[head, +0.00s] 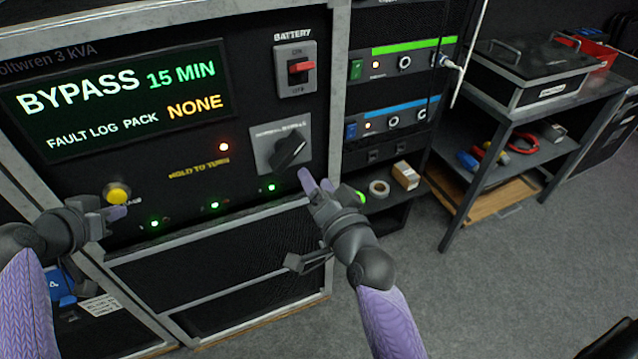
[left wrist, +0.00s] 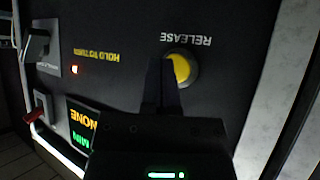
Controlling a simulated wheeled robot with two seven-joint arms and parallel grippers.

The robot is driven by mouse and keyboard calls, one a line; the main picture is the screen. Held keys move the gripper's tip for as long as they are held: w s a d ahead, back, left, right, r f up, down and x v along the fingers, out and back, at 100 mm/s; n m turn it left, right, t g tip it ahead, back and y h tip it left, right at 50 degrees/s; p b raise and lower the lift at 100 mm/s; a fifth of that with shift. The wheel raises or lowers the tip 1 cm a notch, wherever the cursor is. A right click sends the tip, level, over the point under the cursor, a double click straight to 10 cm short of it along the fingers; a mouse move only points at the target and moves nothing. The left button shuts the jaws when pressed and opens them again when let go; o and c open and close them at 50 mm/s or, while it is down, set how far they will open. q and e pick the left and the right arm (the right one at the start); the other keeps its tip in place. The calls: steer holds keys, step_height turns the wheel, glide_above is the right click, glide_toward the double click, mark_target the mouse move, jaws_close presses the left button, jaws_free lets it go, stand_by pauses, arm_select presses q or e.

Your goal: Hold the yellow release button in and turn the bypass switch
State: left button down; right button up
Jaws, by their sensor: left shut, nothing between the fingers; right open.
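The yellow release button (head: 117,192) sits at the lower left of the black panel. My left gripper (head: 118,212) is shut and empty, with its fingertips just below the button in the head view. In the left wrist view the shut fingers (left wrist: 162,85) lie beside the button (left wrist: 180,70) and cover part of its edge; I cannot tell whether they touch it. The bypass switch (head: 290,150) is a dark knob on a grey plate, tilted up to the right. It also shows in the left wrist view (left wrist: 38,45). My right gripper (head: 317,181) is open and empty, below and right of the switch.
The display (head: 120,95) reads BYPASS 15 MIN. A red battery switch (head: 300,67) sits above the bypass switch. A shelf with tape (head: 379,188) and a cart (head: 510,140) stand to the right.

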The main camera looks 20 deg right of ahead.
arm_select(q)
steer(key=s+p, duration=0.4)
steer(key=shift+s, duration=0.4)
